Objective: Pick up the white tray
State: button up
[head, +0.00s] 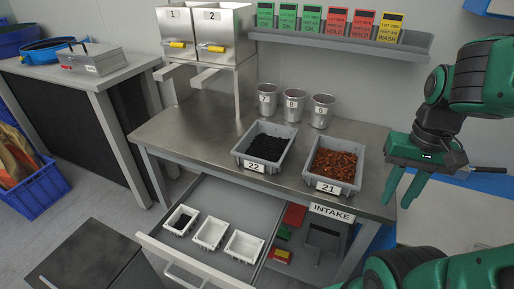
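Three small white trays sit in a row in the open drawer (215,190) below the metal table. The left white tray (171,228) has some dark material in it. The middle white tray (210,233) and the right white tray (243,246) look empty. My gripper (394,203) is at the right, in front of the table's right end, well apart from the trays. Its two green fingers point down and stand apart, with nothing between them.
Grey bin 22 (252,167) with black material and grey bin 21 (335,188) with reddish-brown pieces stand on the table (200,130). Several metal cups (294,106) stand behind. A dark cabinet (92,262) stands left of the drawer. Red and green items lie right of the trays.

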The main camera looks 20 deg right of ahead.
aim_at(179, 223)
jog(key=z, duration=0.4)
jog(key=k, duration=1.15)
jog(key=u, duration=1)
jog(key=i, duration=1)
jog(key=z, duration=0.05)
